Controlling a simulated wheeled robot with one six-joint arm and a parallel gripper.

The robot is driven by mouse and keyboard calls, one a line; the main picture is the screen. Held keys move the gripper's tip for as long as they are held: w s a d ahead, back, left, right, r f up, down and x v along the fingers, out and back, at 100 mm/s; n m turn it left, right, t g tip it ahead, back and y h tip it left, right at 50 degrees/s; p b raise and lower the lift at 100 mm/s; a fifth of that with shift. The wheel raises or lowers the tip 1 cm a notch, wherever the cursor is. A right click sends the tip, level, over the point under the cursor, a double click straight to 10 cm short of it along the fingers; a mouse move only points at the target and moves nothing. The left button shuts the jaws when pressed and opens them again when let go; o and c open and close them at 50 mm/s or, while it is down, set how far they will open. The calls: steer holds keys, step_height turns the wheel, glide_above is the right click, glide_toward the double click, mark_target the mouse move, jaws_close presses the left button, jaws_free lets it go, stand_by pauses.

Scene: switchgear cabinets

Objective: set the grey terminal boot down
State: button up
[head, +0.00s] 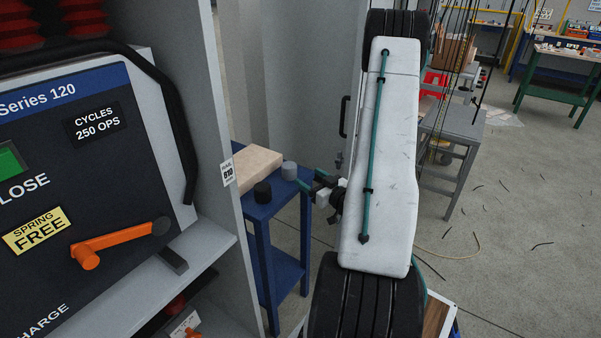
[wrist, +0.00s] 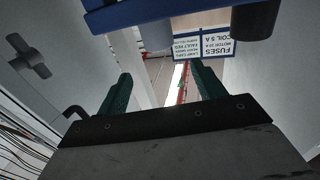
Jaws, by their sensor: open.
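The grey terminal boot (head: 289,170) stands upright on the blue table (head: 262,212), near its right edge. My gripper (head: 307,180) is open and empty, just to the right of the boot and apart from it. In the wrist view, which looks upside down, the two green fingers of my gripper (wrist: 160,72) are spread. A grey shape beyond their tips, partly cut by the table edge, looks like the boot (wrist: 155,36).
A black cylinder (head: 262,192) and a pale block (head: 252,167) share the table; the cylinder also shows in the wrist view (wrist: 256,20). The switchgear cabinet (head: 222,110) stands close at left. A fuse label (wrist: 208,43) shows behind.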

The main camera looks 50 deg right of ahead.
steer(key=w+a+r+n+g, duration=0.3)
steer(key=w+a+r+g, duration=0.1)
steer(key=w+r+g, duration=0.15)
steer(key=a+r+m+g, duration=0.1)
steer(key=a+r+g, duration=0.4)
steer(key=a+r, duration=0.5)
steer(key=s+a+r+g+y, duration=0.1)
steer(key=s+a+r+g, duration=0.2)
steer(key=s+a, duration=0.8)
steer(key=s+a+r+g+y, duration=0.2)
steer(key=s+a+r, duration=0.4)
steer(key=s+a, duration=0.5)
steer(key=shift+a+g, duration=0.35)
steer(key=shift+g, duration=0.1)
steer(key=shift+r, duration=0.1)
